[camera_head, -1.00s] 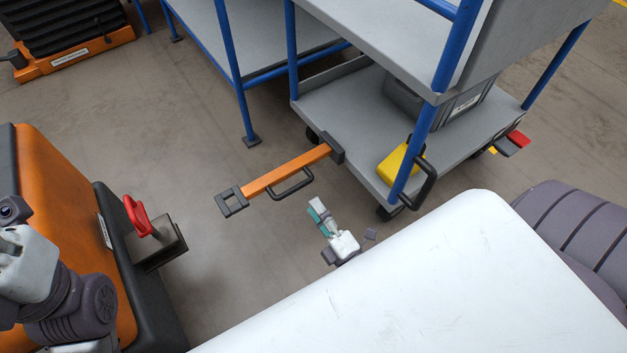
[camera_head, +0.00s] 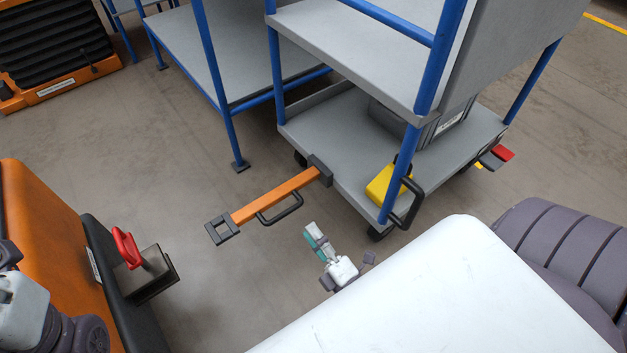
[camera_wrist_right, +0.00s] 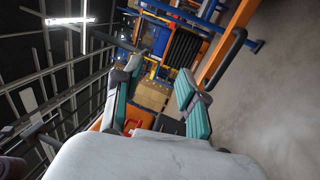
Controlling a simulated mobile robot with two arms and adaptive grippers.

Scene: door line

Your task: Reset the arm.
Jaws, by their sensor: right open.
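My right gripper (camera_head: 315,243) shows beyond the edge of my large white arm cover in the head view. It hangs in front of the cart, below the orange tow bar (camera_head: 275,196). In the right wrist view its teal-padded fingers (camera_wrist_right: 155,88) stand wide apart with nothing between them. Part of my left arm (camera_head: 30,315) shows at the lower left edge of the head view; its gripper fingers are out of the picture.
A grey cart (camera_head: 335,141) with blue posts carries a grey bin and a yellow box (camera_head: 384,184). An orange and black machine (camera_head: 50,225) with a red handle (camera_head: 127,250) stands at left. A blue-legged table (camera_head: 232,52) stands behind. Open floor lies between.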

